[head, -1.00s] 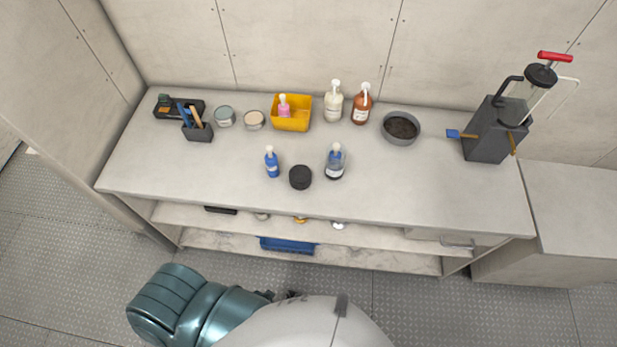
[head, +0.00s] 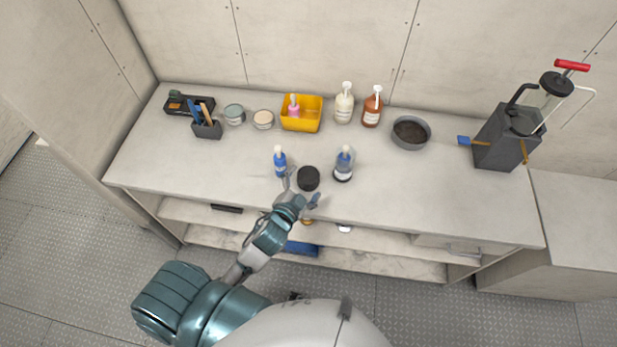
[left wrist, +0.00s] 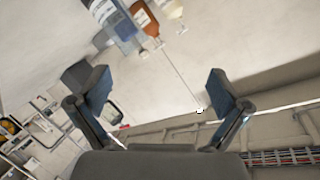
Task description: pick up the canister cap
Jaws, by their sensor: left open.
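The canister cap, a round black disc (head: 308,178), lies on the countertop near its front edge, between a blue bottle and a clear bottle with blue liquid. My left gripper (head: 301,189) reaches in from the front with its fingers spread, close to the cap's near side; I cannot tell whether they touch it. In the left wrist view the two fingers (left wrist: 158,92) are wide apart with nothing between them. A dark shape beside the left finger there is partly hidden; I cannot tell what it is. My right gripper is not in view.
The blue bottle (head: 280,162) stands just left of the cap and the clear bottle (head: 343,164) just right. Behind are a yellow bin (head: 301,125), two pump bottles and a grey bowl (head: 427,136). A pump unit (head: 497,140) stands far right. The counter (head: 420,190) is clear at front right.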

